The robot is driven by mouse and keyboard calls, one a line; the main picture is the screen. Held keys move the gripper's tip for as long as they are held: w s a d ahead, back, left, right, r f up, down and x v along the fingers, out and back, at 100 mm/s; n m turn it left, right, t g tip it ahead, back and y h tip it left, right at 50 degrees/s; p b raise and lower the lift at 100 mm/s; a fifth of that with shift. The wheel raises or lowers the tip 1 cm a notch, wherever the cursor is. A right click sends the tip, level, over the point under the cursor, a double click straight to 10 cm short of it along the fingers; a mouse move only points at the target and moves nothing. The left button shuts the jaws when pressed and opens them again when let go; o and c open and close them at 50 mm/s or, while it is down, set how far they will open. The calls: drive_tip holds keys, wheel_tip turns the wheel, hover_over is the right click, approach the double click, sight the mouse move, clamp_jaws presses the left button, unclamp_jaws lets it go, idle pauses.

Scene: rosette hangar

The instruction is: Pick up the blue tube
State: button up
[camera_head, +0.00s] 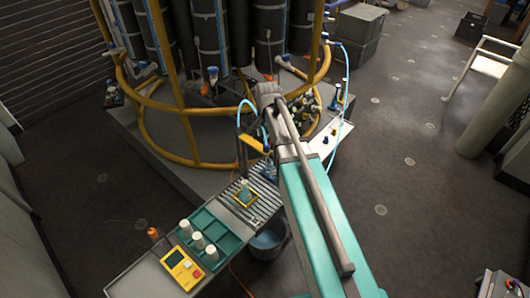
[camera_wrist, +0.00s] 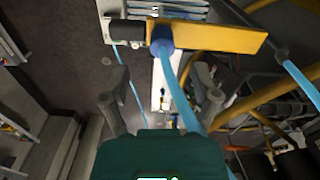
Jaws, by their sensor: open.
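A light-blue tube (camera_wrist: 185,85) with a darker blue end fitting (camera_wrist: 162,40) shows in the wrist view. It runs down from the fitting, between the fingers in the picture, toward the lower right. My gripper (camera_wrist: 160,82) is open, with one finger on each side and nothing visibly held. I cannot tell how far the tube is from the fingers. In the head view a light-blue tube (camera_head: 240,110) curves beside my arm; my gripper is not clearly visible there. Another light-blue tube (camera_wrist: 298,78) passes at the right of the wrist view.
A yellow bar (camera_wrist: 225,38) lies beside the fitting. Yellow pipe rings (camera_head: 175,104) surround dark cylinders. A bench holds a green tray (camera_head: 222,236) with white cups and a yellow meter (camera_head: 181,268). A bucket (camera_head: 268,240) stands below.

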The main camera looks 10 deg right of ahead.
sight(266, 145)
drive_tip(key=shift+f, duration=0.1)
drive_tip(key=shift+a+f+b, duration=0.15)
drive_tip(key=shift+f+b, duration=2.4)
drive_tip(key=shift+b, duration=0.05)
drive_tip(key=shift+c, duration=0.3)
drive_tip(key=c, duration=0.9)
drive_tip(key=shift+c, duration=0.2)
drive_tip(key=shift+r, duration=0.25)
wheel_tip(266, 145, up, 18)
drive_tip(key=p, duration=1.8)
drive_tip(key=shift+f, duration=0.2)
drive_tip(key=shift+r, duration=0.2)
